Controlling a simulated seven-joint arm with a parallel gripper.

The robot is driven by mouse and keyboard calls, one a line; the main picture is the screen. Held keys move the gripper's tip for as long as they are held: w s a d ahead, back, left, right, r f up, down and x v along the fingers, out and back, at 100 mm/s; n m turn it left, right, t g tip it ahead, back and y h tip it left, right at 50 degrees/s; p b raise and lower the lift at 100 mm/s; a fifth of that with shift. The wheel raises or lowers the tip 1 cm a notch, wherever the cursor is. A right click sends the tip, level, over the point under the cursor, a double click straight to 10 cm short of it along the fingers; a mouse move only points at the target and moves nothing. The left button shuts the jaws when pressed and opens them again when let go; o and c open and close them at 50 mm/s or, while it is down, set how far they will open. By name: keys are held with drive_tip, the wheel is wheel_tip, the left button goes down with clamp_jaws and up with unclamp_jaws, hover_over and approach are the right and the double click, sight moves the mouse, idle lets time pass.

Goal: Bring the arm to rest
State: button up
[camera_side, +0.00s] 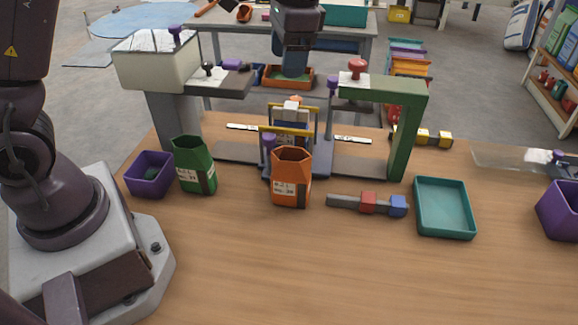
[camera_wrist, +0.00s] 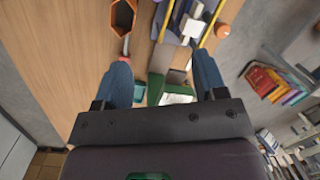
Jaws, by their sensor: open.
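My gripper (camera_side: 292,72) hangs high over the middle of the sack-filling station in the side view, pointing down. In the wrist view its two blue fingers (camera_wrist: 163,70) are apart, with nothing held between them. The green frame (camera_side: 410,125) of the station shows below the fingers in the wrist view (camera_wrist: 156,88). An orange sack (camera_side: 291,180) stands open-topped and upright on the table, and shows at the top of the wrist view (camera_wrist: 124,18). A green sack (camera_side: 194,165) stands open-topped to its left.
A purple bin (camera_side: 149,176) stands left of the green sack. A teal tray (camera_side: 445,209) and a bar with red and blue blocks (camera_side: 367,203) lie at right. Another purple bin (camera_side: 562,210) is at the right edge. The table front is clear.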

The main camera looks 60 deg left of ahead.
drive_tip(key=s+r+n+t, duration=0.2)
drive_tip(key=s+r+t, duration=0.1)
drive_tip(key=s, duration=0.7)
drive_tip(key=s+d+r+n+t+h, duration=0.1)
drive_tip(key=s+r+t, duration=0.2)
drive_tip(key=s, duration=0.8)
drive_tip(key=shift+d+r+n, duration=0.15)
drive_tip(key=shift+r+n, duration=0.2)
drive_tip(key=shift+n, duration=0.05)
